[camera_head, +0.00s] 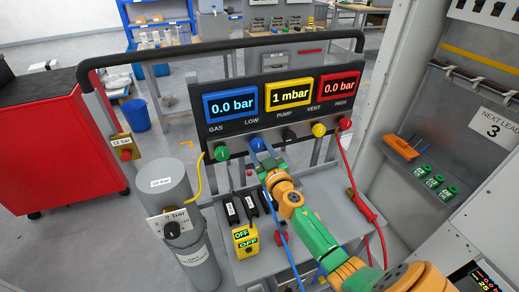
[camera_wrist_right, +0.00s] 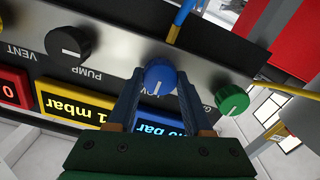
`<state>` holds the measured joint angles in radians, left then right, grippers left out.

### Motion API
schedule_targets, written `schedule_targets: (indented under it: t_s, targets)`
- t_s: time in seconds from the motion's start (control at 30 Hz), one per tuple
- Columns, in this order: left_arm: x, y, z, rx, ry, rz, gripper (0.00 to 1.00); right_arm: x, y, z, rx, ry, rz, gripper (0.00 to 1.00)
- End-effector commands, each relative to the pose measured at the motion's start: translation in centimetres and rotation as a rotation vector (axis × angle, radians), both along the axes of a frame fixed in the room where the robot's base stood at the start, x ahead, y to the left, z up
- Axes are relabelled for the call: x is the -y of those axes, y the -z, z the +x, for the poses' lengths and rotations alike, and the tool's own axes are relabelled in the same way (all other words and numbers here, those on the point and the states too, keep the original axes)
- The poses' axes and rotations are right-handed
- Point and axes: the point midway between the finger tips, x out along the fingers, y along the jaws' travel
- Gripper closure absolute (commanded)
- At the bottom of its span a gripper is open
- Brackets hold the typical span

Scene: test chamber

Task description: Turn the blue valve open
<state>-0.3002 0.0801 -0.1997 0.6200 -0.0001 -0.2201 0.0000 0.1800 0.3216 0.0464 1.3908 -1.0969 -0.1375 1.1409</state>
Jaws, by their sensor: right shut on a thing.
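The blue valve (camera_head: 257,144) is a round knob on the front panel below the blue display, between the green and black knobs. The blue display (camera_head: 230,105) reads 0.0 bar. My left gripper is not in view.
The green knob (camera_head: 221,153) is close left, the black knob (camera_head: 289,136) close right, then the yellow (camera_head: 319,129) and red (camera_head: 345,123) knobs. A blue hose (camera_head: 276,215) hangs beside my right arm. A yellow OFF switch box (camera_head: 246,240) stands on the cart shelf.

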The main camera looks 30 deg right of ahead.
Motion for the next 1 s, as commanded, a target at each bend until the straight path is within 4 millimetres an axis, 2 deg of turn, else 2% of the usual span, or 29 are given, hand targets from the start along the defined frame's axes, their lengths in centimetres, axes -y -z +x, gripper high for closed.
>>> schedule_targets:
  t_s: [0.37,1.0]
  targets:
    - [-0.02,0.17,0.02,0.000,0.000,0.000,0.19,-0.03,0.05,-0.01,-0.024,0.000,-0.101,1.00]
    - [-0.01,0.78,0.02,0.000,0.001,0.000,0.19,-0.05,0.10,-0.01,-0.160,-0.001,-0.666,1.00]
